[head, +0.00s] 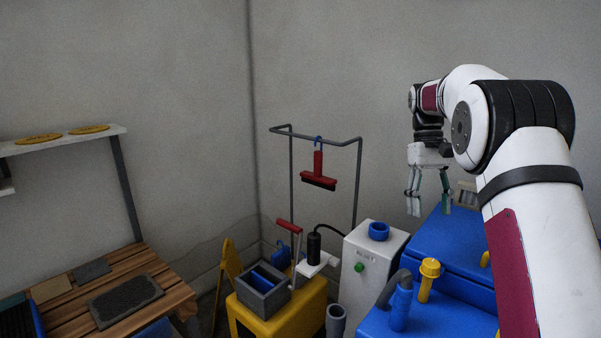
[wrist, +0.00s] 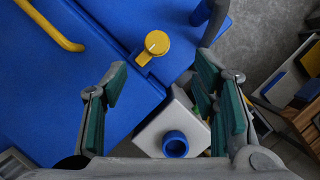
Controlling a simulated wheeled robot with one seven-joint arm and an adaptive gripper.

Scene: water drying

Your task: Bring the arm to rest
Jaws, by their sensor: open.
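My arm reaches in from the right in the head view, and its white and black links bend over the blue machine (head: 455,240). My gripper (head: 428,208) hangs with its fingers pointing down, open and empty, near the machine's left end. In the wrist view my gripper (wrist: 163,97) shows its two green-padded fingers spread wide. Between and beyond them are the blue machine top (wrist: 60,90), a yellow knob (wrist: 156,43) and a white box with a blue ring (wrist: 175,144). Nothing is held.
A white cabinet (head: 366,262) and a yellow stand with a grey bin (head: 263,290) stand left of the machine. A red squeegee (head: 318,178) hangs on a grey frame. A wooden bench (head: 75,310) and wall shelf (head: 65,143) are at left. Open air lies between bench and gripper.

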